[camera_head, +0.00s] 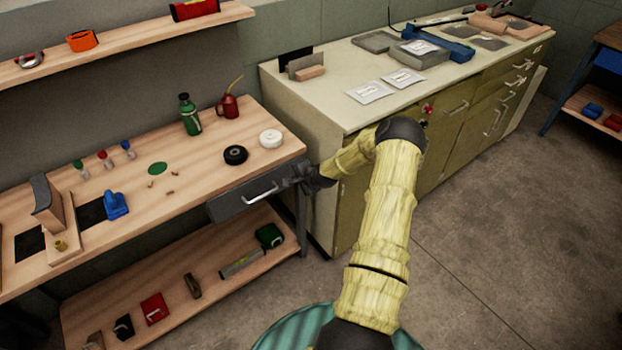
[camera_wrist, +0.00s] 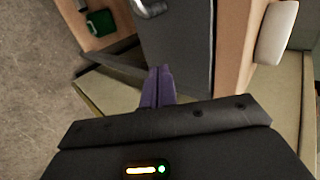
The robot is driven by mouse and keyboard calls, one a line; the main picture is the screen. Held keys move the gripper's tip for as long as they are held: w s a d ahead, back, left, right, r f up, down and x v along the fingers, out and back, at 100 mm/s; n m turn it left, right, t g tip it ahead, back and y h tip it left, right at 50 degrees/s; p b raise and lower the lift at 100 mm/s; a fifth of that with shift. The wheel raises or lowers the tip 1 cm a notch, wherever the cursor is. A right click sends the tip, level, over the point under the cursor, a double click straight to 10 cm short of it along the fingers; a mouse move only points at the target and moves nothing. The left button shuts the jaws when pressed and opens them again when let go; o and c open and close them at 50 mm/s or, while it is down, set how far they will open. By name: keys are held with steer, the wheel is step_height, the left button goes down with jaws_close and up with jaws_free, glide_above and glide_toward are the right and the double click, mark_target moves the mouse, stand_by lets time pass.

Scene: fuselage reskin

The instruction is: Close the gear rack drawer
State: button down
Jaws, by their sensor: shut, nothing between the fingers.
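The gear rack drawer (camera_head: 245,197) has a grey front with a pale bar handle (camera_head: 260,193), under the right end of the wooden workbench. Its front lies close under the bench edge; I cannot tell how far it stands out. My gripper (camera_head: 300,174) is at the drawer's right end, partly hidden by my wrist. In the wrist view, the purple fingers of my gripper (camera_wrist: 158,75) are shut and empty, at the end of the dark drawer front (camera_wrist: 178,45). Whether they touch it is unclear. The handle (camera_wrist: 150,7) shows at the top edge there.
The workbench top (camera_head: 195,165) carries a black roll (camera_head: 235,155), a white roll (camera_head: 271,138), a green bottle (camera_head: 189,115) and a red oil can (camera_head: 228,105). A lower shelf (camera_head: 215,285) holds several tools. An olive cabinet (camera_head: 350,195) stands just right. Floor is open in front.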

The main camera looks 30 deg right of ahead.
steer(key=v, duration=1)
steer(key=shift+s, duration=0.55)
steer(key=shift+f, duration=0.1)
steer(key=s+a+r+n+g+p, duration=0.3)
steer(key=s+a+r+n, duration=0.5)
steer(key=a+r, duration=0.5)
steer(key=s+a+r+n+g+p, duration=0.3)
steer(key=s+a+r+n+p, duration=0.3)
steer(key=s+a+r+n, duration=0.3)
steer(key=s+a+r, duration=0.4)
steer(key=r, duration=0.1)
steer(key=shift+r+g, duration=0.35)
steer(key=shift+g, duration=0.05)
steer(key=shift+s+a, duration=0.1)
